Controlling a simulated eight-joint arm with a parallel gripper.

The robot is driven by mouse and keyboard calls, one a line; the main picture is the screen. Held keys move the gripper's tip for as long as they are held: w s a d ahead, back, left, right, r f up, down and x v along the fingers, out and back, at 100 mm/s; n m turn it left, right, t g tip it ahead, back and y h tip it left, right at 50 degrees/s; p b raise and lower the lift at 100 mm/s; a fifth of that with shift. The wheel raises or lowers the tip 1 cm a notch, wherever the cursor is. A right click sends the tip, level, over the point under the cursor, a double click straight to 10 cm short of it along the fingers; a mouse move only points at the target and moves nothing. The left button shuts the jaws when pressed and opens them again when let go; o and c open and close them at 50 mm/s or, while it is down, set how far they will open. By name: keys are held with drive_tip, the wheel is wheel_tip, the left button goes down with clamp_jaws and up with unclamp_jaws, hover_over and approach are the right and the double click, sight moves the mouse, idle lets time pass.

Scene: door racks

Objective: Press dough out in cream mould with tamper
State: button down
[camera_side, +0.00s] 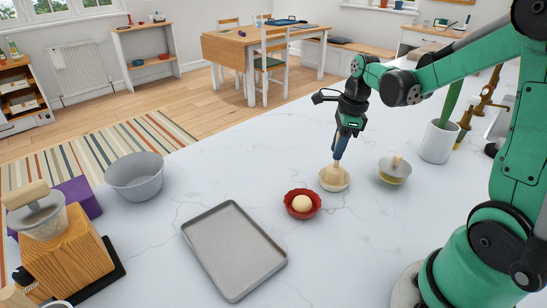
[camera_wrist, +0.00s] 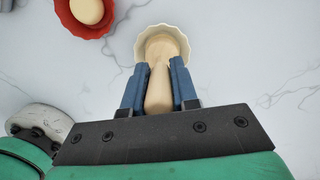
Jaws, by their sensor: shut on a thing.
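The cream mould (camera_side: 335,185) is a small fluted dish standing on the white marble counter. It also shows at the top of the wrist view (camera_wrist: 178,36). The tamper (camera_side: 337,167) is pale wood and stands in the mould, with its lower end inside the rim. My gripper (camera_side: 340,147) points down above the mould. Its blue fingers (camera_wrist: 160,84) are shut on the tamper's handle (camera_wrist: 158,88). The tamper hides the mould's inside, so I cannot see the dough or whether the tamper touches it.
A red fluted mould (camera_side: 314,211) with a pale dough ball (camera_side: 302,204) is left of the cream mould. A glass dish with a knobbed top (camera_side: 395,169) is close on the right.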

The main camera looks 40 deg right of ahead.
drive_tip(key=shift+f, duration=0.2)
idle(0.3)
idle(0.3)
drive_tip(key=shift+r, duration=0.9)
drive_tip(key=shift+r, duration=1.75)
